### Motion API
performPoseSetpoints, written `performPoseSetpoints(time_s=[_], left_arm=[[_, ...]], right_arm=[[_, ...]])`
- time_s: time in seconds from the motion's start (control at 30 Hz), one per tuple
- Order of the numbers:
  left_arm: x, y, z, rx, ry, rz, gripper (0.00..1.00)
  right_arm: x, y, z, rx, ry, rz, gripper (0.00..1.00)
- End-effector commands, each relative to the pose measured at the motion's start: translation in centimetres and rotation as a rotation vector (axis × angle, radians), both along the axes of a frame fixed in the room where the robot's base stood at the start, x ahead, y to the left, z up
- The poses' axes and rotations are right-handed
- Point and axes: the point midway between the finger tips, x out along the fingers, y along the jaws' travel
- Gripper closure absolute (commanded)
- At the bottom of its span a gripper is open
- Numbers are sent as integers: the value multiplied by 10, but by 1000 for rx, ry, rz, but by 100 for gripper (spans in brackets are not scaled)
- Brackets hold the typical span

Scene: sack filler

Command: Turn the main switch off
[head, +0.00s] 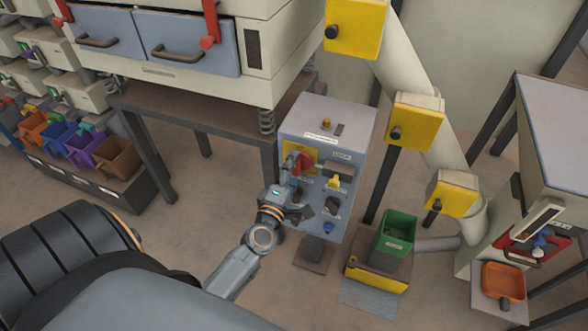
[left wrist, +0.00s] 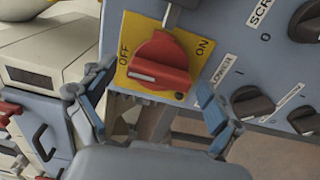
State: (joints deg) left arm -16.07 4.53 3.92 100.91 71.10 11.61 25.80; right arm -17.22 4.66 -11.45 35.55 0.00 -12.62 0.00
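The main switch (left wrist: 160,62) is a red rotary knob on a yellow plate (left wrist: 196,50) marked OFF at left and ON at right. In the left wrist view, the white mark on its grip bar lies at the left end, just below the OFF word. In the head view the knob (head: 304,160) shows on the upper left of the grey-blue control box (head: 327,118). My left gripper (left wrist: 152,102) is open and empty, its fingers apart on either side below the knob. Whether a finger touches the panel cannot be told. My right gripper is not in view.
Other black knobs (left wrist: 252,102) with labels sit right of the switch. A sieve machine (head: 190,45) stands behind left; a green bin (head: 397,231) stands at right.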

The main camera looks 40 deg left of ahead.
Motion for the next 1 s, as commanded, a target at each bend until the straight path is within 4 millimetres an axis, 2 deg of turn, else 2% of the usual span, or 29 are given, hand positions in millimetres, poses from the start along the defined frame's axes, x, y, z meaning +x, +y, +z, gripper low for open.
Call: performPoseSetpoints(time_s=[0.27,0.37,0.7,0.83,1.0], left_arm=[[-6,-2,-1,3,3,-1,9],[-20,-5,-1,4,5,-2,9],[-89,-22,-1,3,5,-3,9],[-106,-25,-1,2,3,-1,9],[-116,-28,0,0,0,-1,9]], right_arm=[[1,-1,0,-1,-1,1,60],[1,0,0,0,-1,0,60],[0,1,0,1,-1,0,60],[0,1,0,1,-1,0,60],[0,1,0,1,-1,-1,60]])
